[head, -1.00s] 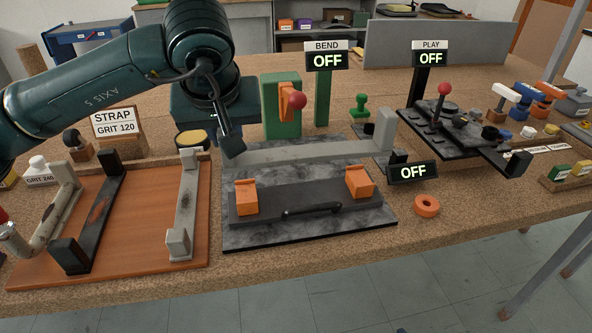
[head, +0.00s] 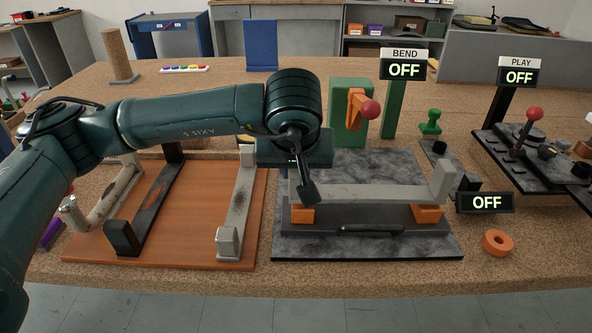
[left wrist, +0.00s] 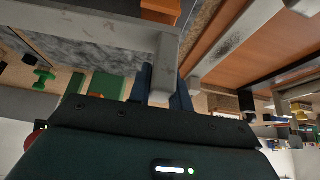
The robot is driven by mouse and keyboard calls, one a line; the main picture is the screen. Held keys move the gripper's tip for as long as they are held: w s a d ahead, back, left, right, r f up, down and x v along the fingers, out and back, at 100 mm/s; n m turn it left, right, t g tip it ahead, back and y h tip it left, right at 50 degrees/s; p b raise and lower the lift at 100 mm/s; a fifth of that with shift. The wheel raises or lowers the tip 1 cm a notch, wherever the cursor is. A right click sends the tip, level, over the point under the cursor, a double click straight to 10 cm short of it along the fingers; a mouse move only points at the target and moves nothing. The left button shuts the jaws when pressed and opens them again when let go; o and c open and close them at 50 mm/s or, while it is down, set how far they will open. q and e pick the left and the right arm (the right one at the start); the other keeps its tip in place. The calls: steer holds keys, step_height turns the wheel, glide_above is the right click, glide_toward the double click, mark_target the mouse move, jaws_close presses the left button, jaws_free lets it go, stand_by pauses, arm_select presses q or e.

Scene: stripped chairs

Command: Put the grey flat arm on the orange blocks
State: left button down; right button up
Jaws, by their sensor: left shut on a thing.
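The grey flat arm (head: 375,193) is a long light-grey bar with an upturned right end. My left gripper (head: 307,193) is shut on its left end. The bar lies level along the orange blocks, over the left block (head: 302,215) and the right block (head: 428,214). I cannot tell whether it touches them or hangs just above. The blocks sit on a dark grey bar on a marbled plate (head: 420,245). In the left wrist view the fingers (left wrist: 163,88) close around the arm's end (left wrist: 165,55). My right gripper is not in view.
A wooden board (head: 192,225) with several worn arms lies to the left. A green stand with an orange lever and red knob (head: 370,109) stands behind the plate. An orange ring (head: 497,242) and a sign reading OFF (head: 485,203) are at right.

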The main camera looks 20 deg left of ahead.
arm_select(q)
steer(key=shift+w+f, duration=0.1)
steer(key=shift+f, duration=0.15)
steer(key=shift+f+b, duration=0.25)
steer(key=shift+b, duration=0.05)
steer(key=c, duration=1.3)
jaws_free()
steer(key=shift+r+p, duration=0.25)
steer(key=shift+p, duration=0.1)
steer(key=shift+b+v, duration=0.3)
steer(key=shift+v, duration=5.7)
steer(key=shift+f, duration=0.1)
